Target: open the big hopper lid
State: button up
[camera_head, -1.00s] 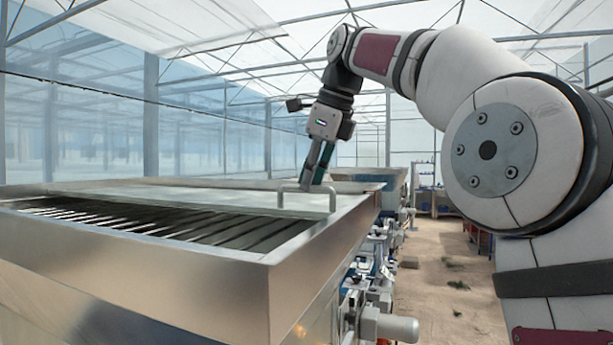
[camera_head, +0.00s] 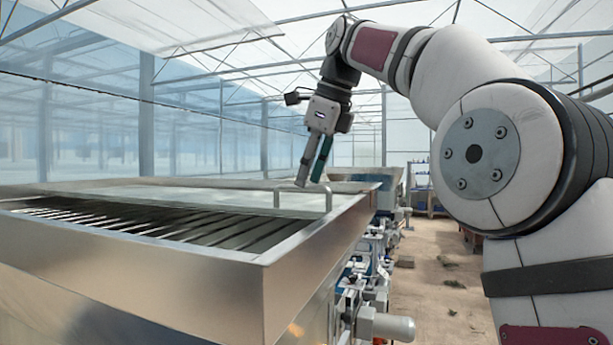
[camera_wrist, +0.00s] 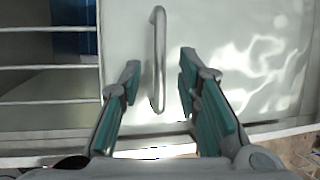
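The big hopper (camera_head: 150,268) is a wide metal box at the left of the head view. Its flat pale lid (camera_head: 200,195) lies over the far part of the top, and shows smooth and shiny in the wrist view (camera_wrist: 235,50). A bar handle (camera_head: 303,190) stands up at the lid's right end. My gripper (camera_head: 310,182) points down just above this handle, with its fingers apart and empty. In the wrist view the handle (camera_wrist: 158,50) lies lengthwise between the two open fingertips (camera_wrist: 158,72). Whether the fingers reach down around it is unclear.
A slatted grate (camera_head: 170,222) covers the near part of the hopper top, left of the lid in the wrist view (camera_wrist: 50,80). Machine parts (camera_head: 375,325) stick out along the hopper's right side.

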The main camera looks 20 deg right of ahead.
jog(key=s+d+r, duration=0.3)
jog(key=s+d, duration=0.3)
jog(key=s, duration=0.6)
jog(key=shift+d+r, duration=0.15)
jog(key=shift+d, duration=0.15)
dwell(0.6)
